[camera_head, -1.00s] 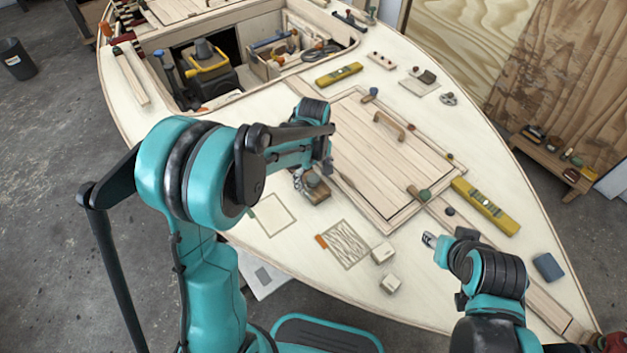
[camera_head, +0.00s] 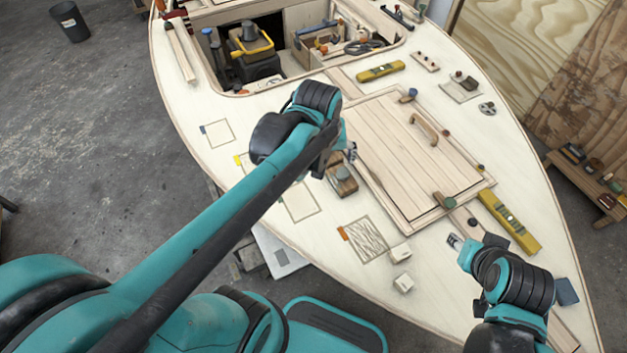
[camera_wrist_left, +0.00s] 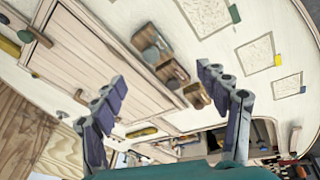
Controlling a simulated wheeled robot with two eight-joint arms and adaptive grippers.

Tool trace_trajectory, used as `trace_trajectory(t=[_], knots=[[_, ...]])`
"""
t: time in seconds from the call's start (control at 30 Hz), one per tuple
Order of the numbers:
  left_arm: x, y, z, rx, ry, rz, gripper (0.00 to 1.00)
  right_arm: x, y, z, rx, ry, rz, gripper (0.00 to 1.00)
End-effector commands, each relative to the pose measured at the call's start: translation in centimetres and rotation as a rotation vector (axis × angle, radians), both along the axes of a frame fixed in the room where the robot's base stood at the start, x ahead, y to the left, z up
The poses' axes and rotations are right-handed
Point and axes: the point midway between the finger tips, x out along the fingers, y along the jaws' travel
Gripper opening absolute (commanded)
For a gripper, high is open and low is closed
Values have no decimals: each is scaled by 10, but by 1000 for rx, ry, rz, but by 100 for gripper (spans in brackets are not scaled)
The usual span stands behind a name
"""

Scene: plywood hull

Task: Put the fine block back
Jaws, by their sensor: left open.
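Three wooden blocks with knobs lie in a row beside the hatch in the left wrist view: a green-knobbed block (camera_wrist_left: 150,42), a middle block (camera_wrist_left: 172,73) and a farther block (camera_wrist_left: 195,96). I cannot tell which is the fine block. Empty outlines have green (camera_wrist_left: 210,15), yellow (camera_wrist_left: 256,55) and blue (camera_wrist_left: 287,86) tabs. My right gripper (camera_head: 456,241) is low at the right; its jaw opening is unclear.
A hatch (camera_head: 410,150) with a wooden handle lies right of the blocks. A hatched outline (camera_head: 364,241) with an orange tab and two pale blocks (camera_head: 401,252) are nearer me. Yellow levels (camera_head: 510,222) and an open well (camera_head: 290,60) with tools are farther out.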

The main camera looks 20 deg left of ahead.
Motion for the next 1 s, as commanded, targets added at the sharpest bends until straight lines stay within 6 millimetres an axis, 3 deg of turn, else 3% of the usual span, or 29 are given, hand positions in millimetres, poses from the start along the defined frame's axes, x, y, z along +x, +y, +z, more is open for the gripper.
trace_trajectory(t=[0.03,0.1,0.3,0.5,1.0], knots=[[-19,3,3,21,-48,-60,74,0,0,0,0,0,0,40],[-37,5,5,59,-115,-150,74,0,0,0,0,0,0,40],[-74,10,-1,165,-260,-342,74,0,0,0,0,0,0,40],[-85,12,-6,217,-315,-416,74,0,0,0,0,0,0,40],[-85,12,-6,220,-318,-420,74,0,0,0,0,0,0,40]])
